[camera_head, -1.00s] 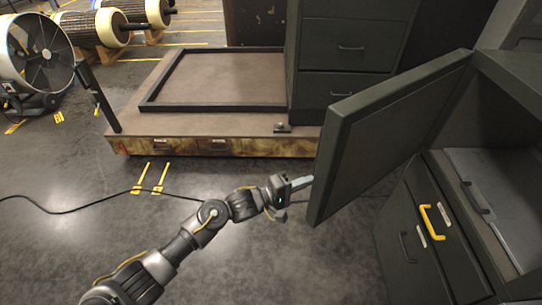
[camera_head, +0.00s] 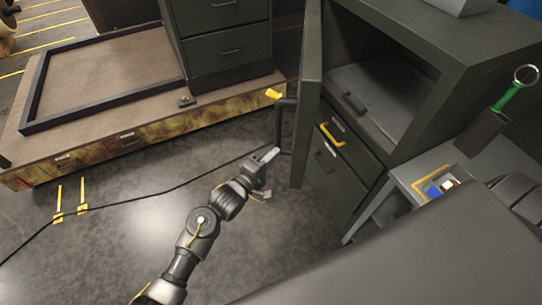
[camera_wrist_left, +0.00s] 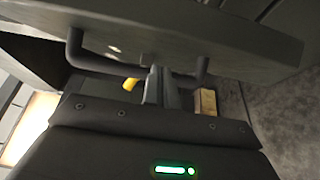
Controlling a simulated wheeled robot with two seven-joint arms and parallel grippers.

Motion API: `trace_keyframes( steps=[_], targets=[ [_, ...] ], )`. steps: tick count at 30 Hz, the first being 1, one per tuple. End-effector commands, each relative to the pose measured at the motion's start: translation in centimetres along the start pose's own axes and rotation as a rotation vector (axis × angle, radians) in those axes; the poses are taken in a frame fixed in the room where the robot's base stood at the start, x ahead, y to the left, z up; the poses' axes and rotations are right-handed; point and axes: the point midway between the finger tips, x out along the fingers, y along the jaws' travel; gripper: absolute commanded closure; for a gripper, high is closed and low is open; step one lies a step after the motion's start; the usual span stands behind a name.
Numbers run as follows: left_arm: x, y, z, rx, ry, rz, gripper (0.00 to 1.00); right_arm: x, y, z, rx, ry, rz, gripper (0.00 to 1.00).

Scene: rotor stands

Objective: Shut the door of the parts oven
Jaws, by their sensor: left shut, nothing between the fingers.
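The parts oven (camera_head: 440,50) is a dark green cabinet with an open compartment at the right. Its door (camera_head: 310,100) stands wide open, seen nearly edge-on. A dark bar handle (camera_head: 279,125) is on the door's left face; the door (camera_wrist_left: 200,28) and handle (camera_wrist_left: 100,66) also cross the top of the left wrist view. My left gripper (camera_head: 270,155) is shut and empty, its fingertips close to the handle's lower end. In the left wrist view the fingers (camera_wrist_left: 158,85) point at the door between the handle's ends; contact is unclear. My right gripper is not in view.
Drawers with a yellow handle (camera_head: 331,134) sit below the compartment. A grey side surface (camera_head: 410,175) holds small items and a green-handled tool (camera_head: 507,98). A low platform (camera_head: 100,85) and a drawer cabinet (camera_head: 228,45) stand behind left. Floor left of my arm is open, crossed by a cable.

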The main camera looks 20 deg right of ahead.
Motion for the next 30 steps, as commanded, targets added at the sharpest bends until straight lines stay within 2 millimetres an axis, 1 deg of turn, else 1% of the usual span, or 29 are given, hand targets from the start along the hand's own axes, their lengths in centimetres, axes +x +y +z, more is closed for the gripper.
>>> trace_keyframes(
  steps=[5,11,14,19,20,21,27,30],
  targets=[
    [0.1,0.0,0.1,0.0,-0.003,0.0,1.0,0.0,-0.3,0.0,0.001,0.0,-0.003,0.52],
    [-0.1,0.1,-0.1,0.0,-0.001,0.0,1.0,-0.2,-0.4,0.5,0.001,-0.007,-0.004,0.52],
    [-0.7,0.1,-0.8,0.001,-0.001,-0.002,1.0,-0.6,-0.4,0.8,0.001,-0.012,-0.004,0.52],
    [-2.6,0.3,-3.2,0.001,0.0,-0.004,1.0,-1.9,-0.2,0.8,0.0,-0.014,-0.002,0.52],
    [-3.0,-0.4,-1.9,-0.004,-0.006,-0.001,1.0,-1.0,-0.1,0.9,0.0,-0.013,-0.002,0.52],
    [-3.6,-0.5,-1.1,-0.004,-0.006,0.0,1.0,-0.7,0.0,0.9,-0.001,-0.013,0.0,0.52],
    [-6.5,-0.4,2.1,-0.002,0.0,0.001,1.0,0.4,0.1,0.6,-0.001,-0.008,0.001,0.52],
    [-7.5,-0.3,3.3,-0.002,0.001,0.001,1.0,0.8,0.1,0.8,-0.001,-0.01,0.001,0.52]
  ],
)
